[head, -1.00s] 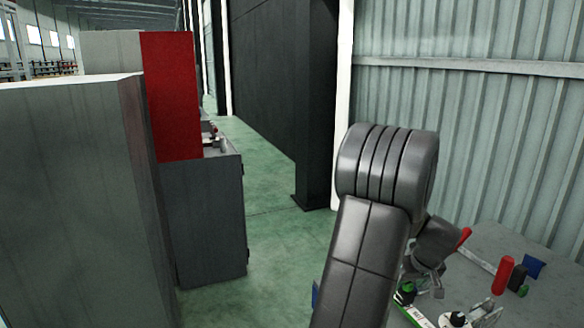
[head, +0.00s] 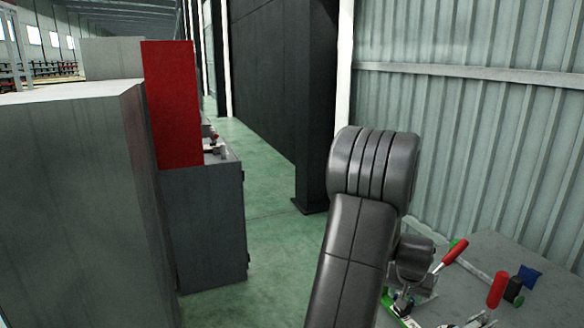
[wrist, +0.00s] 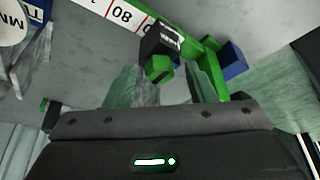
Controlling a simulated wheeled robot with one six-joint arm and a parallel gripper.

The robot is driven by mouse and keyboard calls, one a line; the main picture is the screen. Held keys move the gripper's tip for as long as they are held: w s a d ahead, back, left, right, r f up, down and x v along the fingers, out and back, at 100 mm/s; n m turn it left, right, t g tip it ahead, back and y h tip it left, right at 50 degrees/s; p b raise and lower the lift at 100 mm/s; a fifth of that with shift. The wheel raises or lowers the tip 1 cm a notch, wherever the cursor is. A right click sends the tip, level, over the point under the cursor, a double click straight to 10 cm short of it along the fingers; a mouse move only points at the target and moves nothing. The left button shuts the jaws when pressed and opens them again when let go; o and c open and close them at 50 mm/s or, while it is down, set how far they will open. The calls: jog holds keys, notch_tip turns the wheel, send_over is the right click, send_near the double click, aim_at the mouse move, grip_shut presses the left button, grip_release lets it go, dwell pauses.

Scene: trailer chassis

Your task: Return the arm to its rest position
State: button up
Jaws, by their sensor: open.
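My arm (head: 372,200) rises from the bottom of the head view, bends at a dark rounded joint, and its wrist (head: 413,258) hangs down over the grey table at the lower right. The jaws are mostly hidden or too small to make out there. In the wrist view my gripper (wrist: 160,88) shows a dark body with a lit strip and two fingers standing apart. I see nothing held between them. A black and green piece (wrist: 160,52) lies beyond the fingers.
The grey table (head: 495,250) carries a red-handled tool (head: 455,252), a red piece (head: 497,289) and a blue piece (head: 530,275). Tall grey cabinets (head: 75,180) stand at the left. A corrugated wall (head: 480,120) is behind the table. Green floor (head: 270,220) is clear between.

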jog(key=shift+a+f+m+h+b, duration=0.1)
jog(key=shift+m+h+b, duration=0.25)
jog(key=shift+m, duration=0.65)
jog(key=shift+m+g, duration=0.3)
jog(key=shift+m+b, duration=0.3)
